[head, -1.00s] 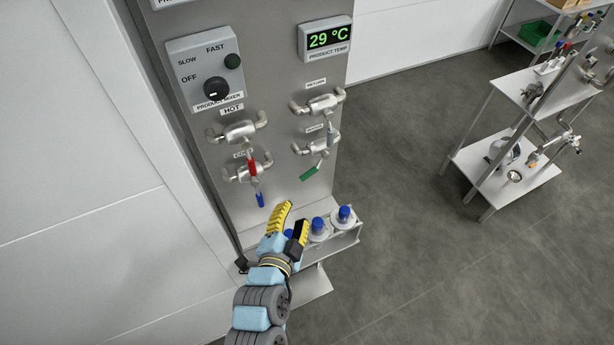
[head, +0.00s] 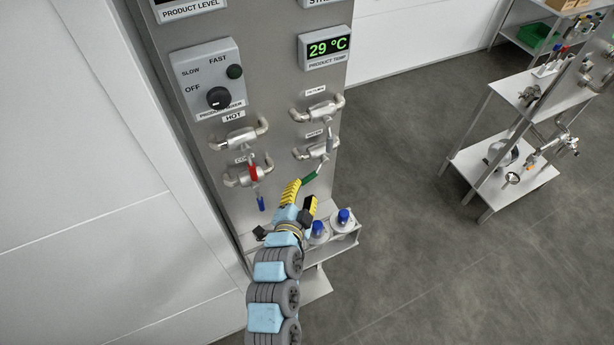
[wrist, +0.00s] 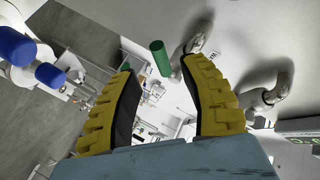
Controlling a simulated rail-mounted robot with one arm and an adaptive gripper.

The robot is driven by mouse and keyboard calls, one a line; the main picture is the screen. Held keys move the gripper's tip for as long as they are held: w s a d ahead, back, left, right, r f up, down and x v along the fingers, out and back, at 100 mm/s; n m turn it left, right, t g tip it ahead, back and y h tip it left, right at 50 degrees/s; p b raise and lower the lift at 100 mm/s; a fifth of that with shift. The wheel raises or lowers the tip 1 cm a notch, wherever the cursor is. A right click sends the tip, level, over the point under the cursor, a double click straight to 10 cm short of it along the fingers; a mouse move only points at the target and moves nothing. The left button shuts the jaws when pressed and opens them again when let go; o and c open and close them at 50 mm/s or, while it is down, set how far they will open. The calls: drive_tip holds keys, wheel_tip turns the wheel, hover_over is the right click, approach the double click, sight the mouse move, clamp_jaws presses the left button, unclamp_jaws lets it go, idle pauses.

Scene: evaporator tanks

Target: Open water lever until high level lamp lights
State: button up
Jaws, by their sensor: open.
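The water valve (head: 317,149) sits at the lower right of the grey panel, and its label reads roughly "WATER". Its lever has a green handle (head: 310,177) that slants down to the left. My gripper (head: 301,191) is open and empty, with its yellow fingertips just below and left of the green handle. In the wrist view the green handle (wrist: 160,58) shows in the gap between the two fingertips (wrist: 161,70), apparently not held. Whether a finger touches it I cannot tell. The high level lamp is not identifiable; the product level box (head: 190,8) is cut off at the top.
Red (head: 253,172) and blue (head: 261,203) handles hang to the left. The return valve (head: 319,110) is just above. Blue-capped bottles (head: 344,217) stand on a small shelf (head: 345,240) below right. The mixer knob (head: 219,98) is upper left. The floor at right is open up to a cart (head: 500,180).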

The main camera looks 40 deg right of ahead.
sight(306, 182)
drive_tip(key=p+x, duration=0.1)
drive_tip(key=x, duration=0.2)
drive_tip(key=shift+w+d+r, duration=0.1)
drive_tip(key=shift+d+r, duration=0.05)
drive_tip(key=shift+x, duration=1.2)
clamp_jaws()
